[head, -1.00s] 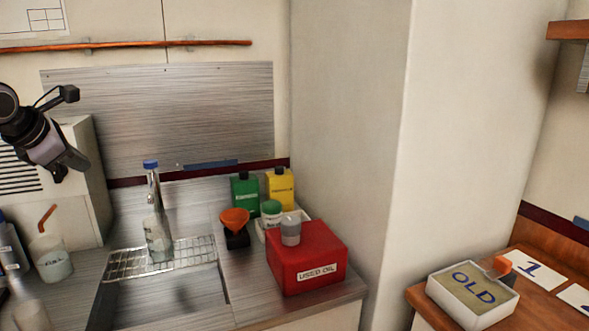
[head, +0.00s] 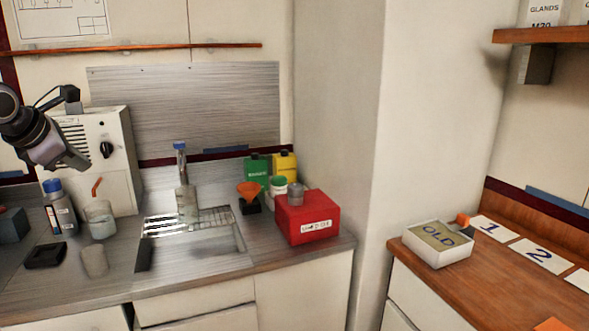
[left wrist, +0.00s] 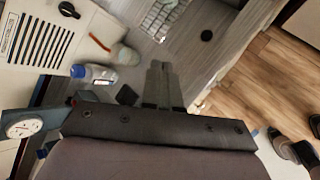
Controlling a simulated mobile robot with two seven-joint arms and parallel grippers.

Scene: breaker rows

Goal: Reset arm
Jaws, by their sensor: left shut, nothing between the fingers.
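My left gripper (head: 80,163) hangs in the air at the left of the head view, in front of the white machine with a black knob. It is shut and empty, with nothing touching its fingers. In the left wrist view its fingers (left wrist: 162,85) are together, above the grey counter. My right gripper is in neither view marked now.
The counter (head: 200,265) holds a sink rack (head: 215,218), a red used-oil box (head: 308,217), an orange funnel (head: 249,190), a beaker (head: 101,222) and a blue-capped bottle (head: 60,212). A wooden bench (head: 480,280) at right carries the OLD tray (head: 453,259) and numbered cards.

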